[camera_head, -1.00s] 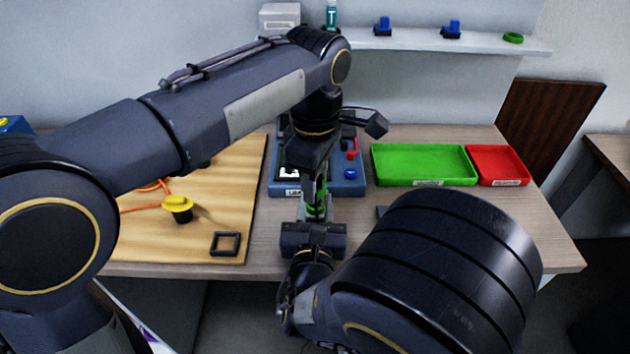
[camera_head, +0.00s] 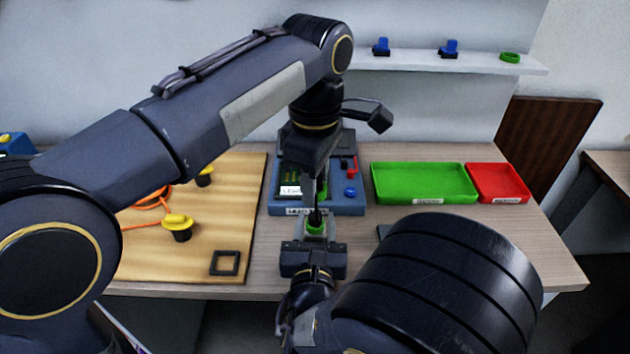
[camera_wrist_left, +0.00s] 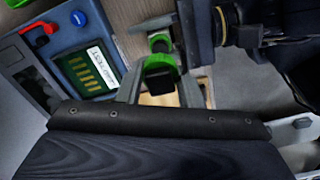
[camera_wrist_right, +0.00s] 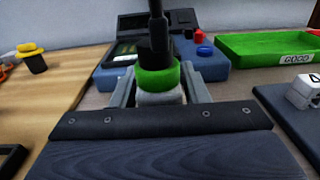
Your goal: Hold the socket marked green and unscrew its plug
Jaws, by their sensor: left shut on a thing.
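The green-ringed socket (camera_head: 315,229) stands upright in my right gripper (camera_head: 314,240), which is shut on its pale body below the green collar. The socket also shows in the right wrist view (camera_wrist_right: 160,80). My left gripper (camera_head: 318,182) is above it, shut on the plug (camera_head: 317,212), which has a green part and a long black stem. The plug shows between the fingers in the left wrist view (camera_wrist_left: 160,66). The black stem reaches down to the socket's collar. I cannot tell whether its tip is inside the collar or just above it.
Behind the grippers stands a blue tester (camera_head: 352,208) with a screen. A green tray (camera_head: 425,200) and a red tray (camera_head: 500,198) are to the right. A wooden board (camera_head: 215,200) with yellow-topped plugs and an orange cable lies at left.

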